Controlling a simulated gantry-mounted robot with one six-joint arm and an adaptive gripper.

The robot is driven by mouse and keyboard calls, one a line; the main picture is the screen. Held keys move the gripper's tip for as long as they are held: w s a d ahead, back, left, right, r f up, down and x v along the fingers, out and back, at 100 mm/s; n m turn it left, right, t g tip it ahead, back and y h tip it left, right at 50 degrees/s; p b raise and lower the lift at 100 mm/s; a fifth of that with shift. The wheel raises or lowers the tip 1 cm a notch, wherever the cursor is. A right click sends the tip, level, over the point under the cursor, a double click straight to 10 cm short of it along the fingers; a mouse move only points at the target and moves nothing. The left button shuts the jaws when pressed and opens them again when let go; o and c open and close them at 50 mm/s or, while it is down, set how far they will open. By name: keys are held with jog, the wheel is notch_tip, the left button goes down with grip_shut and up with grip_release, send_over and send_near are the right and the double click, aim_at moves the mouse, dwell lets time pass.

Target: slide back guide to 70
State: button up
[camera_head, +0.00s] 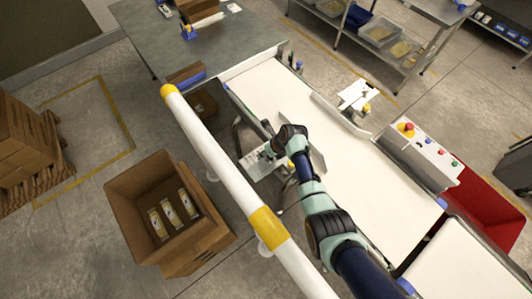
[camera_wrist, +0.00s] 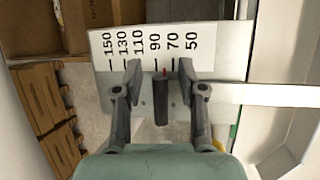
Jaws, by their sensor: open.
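The scale plate (camera_wrist: 215,65) is white with black numbers from 150 at left to 50 at right in the wrist view. A dark upright handle (camera_wrist: 161,103) stands in front of it. A small red pointer (camera_wrist: 164,72) at its top lies between the 90 and 70 marks. My gripper (camera_wrist: 160,72) is open, with one finger on each side of the handle and visible gaps to both. In the head view, the scale plate (camera_head: 259,164) is partly covered by my arm. A pale guide plate (camera_head: 317,156) stands on the belt beside my wrist.
The white belt (camera_head: 275,92) runs diagonally, with another guide (camera_head: 338,113) at its far side. A control box (camera_head: 422,152) with a red button stands at right near a red bin (camera_head: 493,210). An open carton (camera_head: 140,185) with several containers sits at lower left.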

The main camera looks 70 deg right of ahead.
grip_shut()
jog(key=shift+s+d, duration=0.25)
jog(key=shift+d, duration=0.2)
grip_release()
jog(key=v, duration=1.2)
